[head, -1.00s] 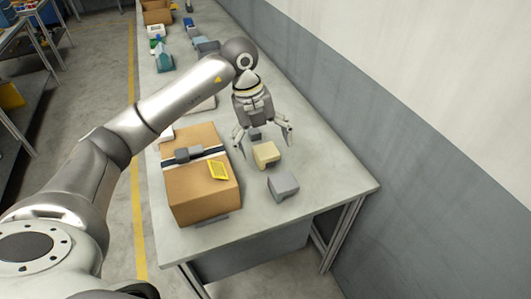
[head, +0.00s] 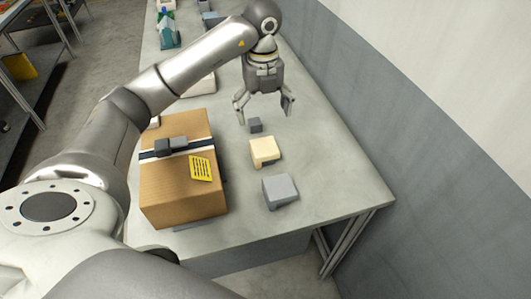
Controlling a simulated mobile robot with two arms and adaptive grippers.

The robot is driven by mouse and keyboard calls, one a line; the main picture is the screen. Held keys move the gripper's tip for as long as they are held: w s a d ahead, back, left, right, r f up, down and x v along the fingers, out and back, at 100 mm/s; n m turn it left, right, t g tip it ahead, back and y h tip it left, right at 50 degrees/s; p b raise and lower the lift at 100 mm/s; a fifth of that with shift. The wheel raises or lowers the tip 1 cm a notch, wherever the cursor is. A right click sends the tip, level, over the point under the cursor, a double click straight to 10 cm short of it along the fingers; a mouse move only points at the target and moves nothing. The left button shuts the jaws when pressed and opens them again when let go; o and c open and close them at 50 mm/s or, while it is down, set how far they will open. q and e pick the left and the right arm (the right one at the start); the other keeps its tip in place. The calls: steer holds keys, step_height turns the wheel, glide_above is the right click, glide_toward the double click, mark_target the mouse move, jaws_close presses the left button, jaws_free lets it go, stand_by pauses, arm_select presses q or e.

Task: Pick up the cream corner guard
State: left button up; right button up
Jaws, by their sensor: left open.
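The cream corner guard (head: 265,151) lies on the grey table, right of a cardboard box and between two grey pieces. My left gripper (head: 264,112) is open and empty, fingers pointing down. In the picture it is above and beyond the cream guard, near the small dark grey block, and does not touch the guard. The guard shows fully. My right gripper is not in view.
A grey corner guard (head: 280,190) lies just nearer than the cream one. A small dark grey block (head: 255,125) sits behind it. A cardboard box (head: 180,192) with a strap stands left. The table (head: 335,190) is clear to the right, up to the wall.

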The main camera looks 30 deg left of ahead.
mark_target(264, 146)
arm_select(q)
steer(key=f+b, duration=0.1)
steer(key=f, duration=0.1)
steer(key=f+b, duration=0.1)
steer(key=f, duration=0.2)
steer(key=shift+w+b, duration=0.2)
steer(key=shift+b, duration=0.2)
step_height(264, 146, down, 4)
steer(key=shift+r+p, duration=0.2)
steer(key=shift+p, duration=0.15)
steer(key=shift+w+a+f+p, duration=0.2)
steer(key=shift+f+p, duration=0.25)
steer(key=shift+f, duration=1.1)
steer(key=shift+w+a+f+p, duration=0.15)
steer(key=shift+f+p, duration=0.25)
steer(key=shift+f, duration=1.15)
steer(key=shift+d, duration=0.1)
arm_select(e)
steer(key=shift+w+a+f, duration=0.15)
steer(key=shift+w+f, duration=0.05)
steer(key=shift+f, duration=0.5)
arm_select(q)
steer(key=shift+c, duration=0.4)
steer(key=c, duration=1)
